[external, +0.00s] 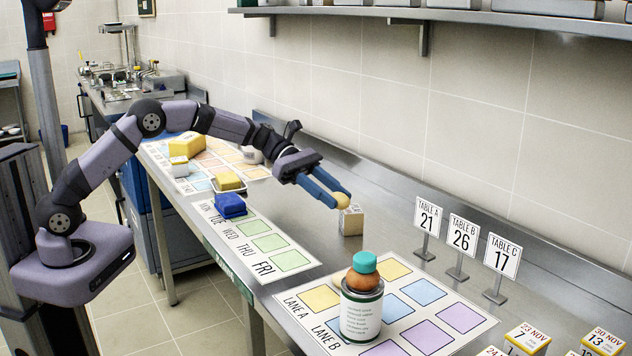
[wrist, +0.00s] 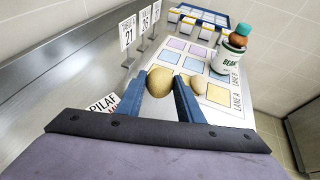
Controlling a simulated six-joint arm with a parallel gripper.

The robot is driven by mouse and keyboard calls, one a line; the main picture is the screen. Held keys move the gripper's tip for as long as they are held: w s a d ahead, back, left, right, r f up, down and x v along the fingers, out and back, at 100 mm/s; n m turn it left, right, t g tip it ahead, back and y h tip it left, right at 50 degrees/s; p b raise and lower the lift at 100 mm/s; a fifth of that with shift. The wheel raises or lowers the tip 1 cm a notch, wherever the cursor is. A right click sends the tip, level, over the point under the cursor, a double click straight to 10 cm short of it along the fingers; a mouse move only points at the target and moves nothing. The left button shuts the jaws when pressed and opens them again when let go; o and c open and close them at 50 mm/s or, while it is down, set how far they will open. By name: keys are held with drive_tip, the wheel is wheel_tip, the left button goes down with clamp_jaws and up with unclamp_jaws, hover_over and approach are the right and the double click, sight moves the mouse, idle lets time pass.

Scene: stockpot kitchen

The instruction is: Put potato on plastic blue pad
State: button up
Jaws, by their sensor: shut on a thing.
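My gripper (external: 338,198) is shut on a yellowish potato (external: 342,201), held above the counter near a small box. The wrist view shows the potato (wrist: 160,80) between the blue fingertips. A pale rounded shape (wrist: 199,84) shows beyond the right finger there; I cannot tell what it is. A dark blue block-like item (external: 230,205) lies left of the gripper by the weekday sheet. Flat light blue squares (external: 422,292) are on the lane sheet in front; they also show in the wrist view (wrist: 190,63). I cannot tell which is the named pad.
The small box (external: 350,220) stands just below my gripper; its PILAF label (wrist: 102,97) shows in the wrist view. A can (external: 361,315) topped by a brown round thing and a teal piece stands on the lane sheet (external: 450,352). Table-number signs (external: 463,238) stand near the wall.

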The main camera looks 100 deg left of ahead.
drive_tip(key=s+a+r+n+t+y+p, duration=0.1)
drive_tip(key=s+a+r+n+y, duration=0.15)
drive_tip(key=s+a, duration=0.4)
drive_tip(key=s+a+r+n+t+y+p, duration=0.1)
drive_tip(key=s+a+r, duration=0.3)
drive_tip(key=a, duration=0.5)
drive_tip(key=s+a+r+n+y+p, duration=0.1)
drive_tip(key=s+a+y, duration=0.1)
drive_tip(key=s+a, duration=0.35)
drive_tip(key=s+a+r+n+y, duration=0.1)
drive_tip(key=s+a+n+y, duration=0.15)
drive_tip(key=s, duration=0.55)
drive_tip(key=s+a, duration=0.1)
drive_tip(key=s, duration=0.5)
drive_tip(key=m+h+p, duration=0.1)
drive_tip(key=m+h, duration=0.2)
drive_tip(key=h, duration=0.1)
hover_over(224, 197)
wheel_tip(224, 197, down, 5)
drive_tip(key=shift+m, duration=0.3)
drive_tip(key=shift+d+f+p, duration=0.1)
drive_tip(key=shift+f+p, duration=0.6)
drive_tip(key=shift+f, duration=4.4)
drive_tip(key=shift+f, duration=0.1)
